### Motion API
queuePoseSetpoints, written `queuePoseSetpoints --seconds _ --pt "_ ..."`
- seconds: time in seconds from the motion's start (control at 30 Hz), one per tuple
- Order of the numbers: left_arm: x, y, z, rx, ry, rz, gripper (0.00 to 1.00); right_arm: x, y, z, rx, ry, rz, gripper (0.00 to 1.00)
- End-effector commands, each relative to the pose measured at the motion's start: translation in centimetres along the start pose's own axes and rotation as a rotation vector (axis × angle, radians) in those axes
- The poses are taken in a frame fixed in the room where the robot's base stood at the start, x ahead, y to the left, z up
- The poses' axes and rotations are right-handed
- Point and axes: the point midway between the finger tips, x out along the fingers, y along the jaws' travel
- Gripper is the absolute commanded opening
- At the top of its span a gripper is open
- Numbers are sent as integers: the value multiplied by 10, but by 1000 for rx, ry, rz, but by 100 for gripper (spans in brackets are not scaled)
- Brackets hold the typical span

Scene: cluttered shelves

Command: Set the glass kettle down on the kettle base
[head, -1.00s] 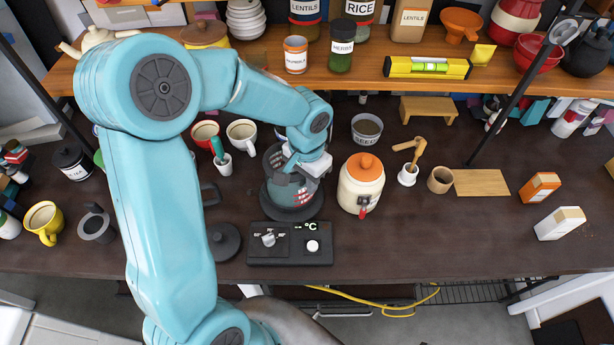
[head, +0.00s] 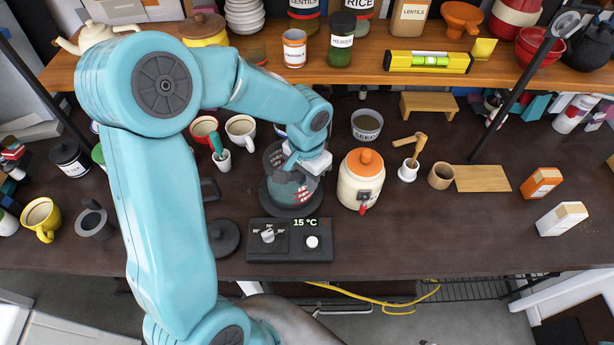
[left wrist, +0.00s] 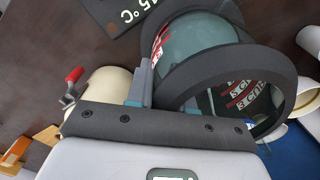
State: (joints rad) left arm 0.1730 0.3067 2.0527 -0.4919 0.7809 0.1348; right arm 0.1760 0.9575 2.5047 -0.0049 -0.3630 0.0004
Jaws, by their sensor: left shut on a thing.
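The exact grip spot is partly hidden by my gripper. My right gripper is not in view.
A cream jar with an orange lid (head: 361,180) stands close to the kettle's right. A dark round lid (head: 223,238) lies left of the base. Mugs (head: 241,130) and a seeds bowl (head: 367,125) stand behind. The shelf (head: 345,78) overhangs the back. The table's front right is clear.

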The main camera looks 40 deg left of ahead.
Motion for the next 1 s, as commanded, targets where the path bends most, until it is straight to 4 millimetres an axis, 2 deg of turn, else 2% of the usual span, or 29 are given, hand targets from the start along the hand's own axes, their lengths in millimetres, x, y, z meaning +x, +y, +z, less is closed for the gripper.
queuePoseSetpoints --seconds 0.1,0.13,0.2,0.5,0.63,0.77,1.0 --pt "2 0 -1 0 2 -1 0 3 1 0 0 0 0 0" --pt "1 0 -1 0 3 -1 28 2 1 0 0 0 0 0" --pt "1 0 0 0 2 -1 51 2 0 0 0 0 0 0" --pt "2 0 0 0 -1 1 51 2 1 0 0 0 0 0" --pt "-10 0 -1 0 2 -1 51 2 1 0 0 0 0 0" --pt "-38 0 -1 -1 7 -2 51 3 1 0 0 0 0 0" --pt "-104 0 -2 0 8 -1 51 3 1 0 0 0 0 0"
